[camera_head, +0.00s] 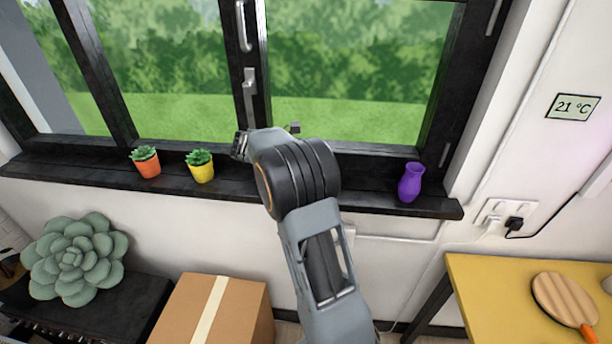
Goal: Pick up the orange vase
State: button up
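No orange vase shows in this view. The only vase is a purple one (411,182), upright at the right end of the dark windowsill (240,193). An orange pot (147,167) with a small green plant stands toward the sill's left end. My gripper (268,136) is at the window side of the sill, between the plant pots and the purple vase. My wrist hides most of it; only small dark parts show on either side. I cannot tell whether it is open or holds anything. My arm hides the middle of the sill.
A yellow pot (201,170) with a plant stands just left of my wrist. Below are a large green succulent (75,260) and a cardboard box (187,308). At right, a yellow table (490,285) holds a wooden paddle (562,299). A window handle (249,90) rises behind my gripper.

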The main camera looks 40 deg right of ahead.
jog(key=c, duration=1.2)
jog(key=shift+r, duration=0.1)
